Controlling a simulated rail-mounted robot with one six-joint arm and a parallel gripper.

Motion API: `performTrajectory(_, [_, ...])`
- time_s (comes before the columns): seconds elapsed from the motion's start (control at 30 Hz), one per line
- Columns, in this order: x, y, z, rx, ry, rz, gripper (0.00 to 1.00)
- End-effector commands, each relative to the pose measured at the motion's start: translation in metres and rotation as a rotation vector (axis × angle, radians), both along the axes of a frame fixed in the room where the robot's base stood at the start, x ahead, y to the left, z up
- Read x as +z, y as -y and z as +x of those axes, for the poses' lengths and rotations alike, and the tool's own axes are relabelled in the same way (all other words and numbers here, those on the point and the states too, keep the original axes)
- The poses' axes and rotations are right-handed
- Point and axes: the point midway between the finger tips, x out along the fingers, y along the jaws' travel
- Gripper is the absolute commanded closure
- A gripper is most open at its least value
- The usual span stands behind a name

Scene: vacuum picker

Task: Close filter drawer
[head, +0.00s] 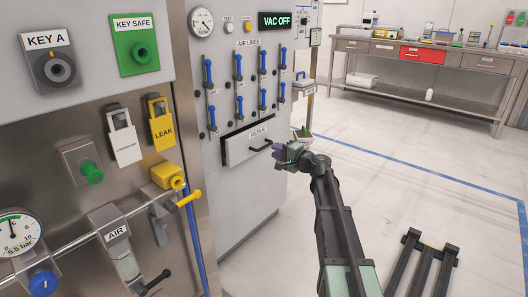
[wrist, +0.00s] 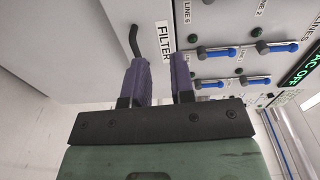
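The filter drawer (head: 240,149) is a grey front with a FILTER label in the lower part of the grey cabinet in the head view. It stands out from the cabinet, with a dark gap along its top. Its black handle (head: 261,146) also shows in the wrist view (wrist: 134,42), left of the FILTER label. My gripper (head: 280,152) is just right of the handle in the head view. In the wrist view its two purple fingers (wrist: 162,76) are apart with nothing between them. The fingertips point toward the drawer front; whether they touch it I cannot tell.
Several blue-handled air line valves (head: 238,67) sit above the drawer, under the VAC OFF display (head: 275,21).

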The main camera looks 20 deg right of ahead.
Motion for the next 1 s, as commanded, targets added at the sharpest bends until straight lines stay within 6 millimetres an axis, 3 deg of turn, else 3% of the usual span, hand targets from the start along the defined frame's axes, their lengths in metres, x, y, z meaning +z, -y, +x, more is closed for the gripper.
performTrajectory(0.03, [-0.015, 0.034, 0.038, -0.006, -0.030, -0.032, 0.69])
performTrajectory(0.1, [-0.028, 0.060, 0.065, 0.005, -0.090, -0.072, 0.61])
performTrajectory(0.17, [-0.034, 0.065, 0.075, 0.022, -0.133, -0.090, 0.61])
performTrajectory(0.37, [-0.039, 0.057, 0.074, 0.033, -0.160, -0.085, 0.61])
performTrajectory(0.8, [-0.059, 0.008, 0.148, 0.032, -0.158, -0.084, 0.61])
performTrajectory(1.0, [-0.059, 0.001, 0.157, 0.030, -0.158, -0.084, 0.61])
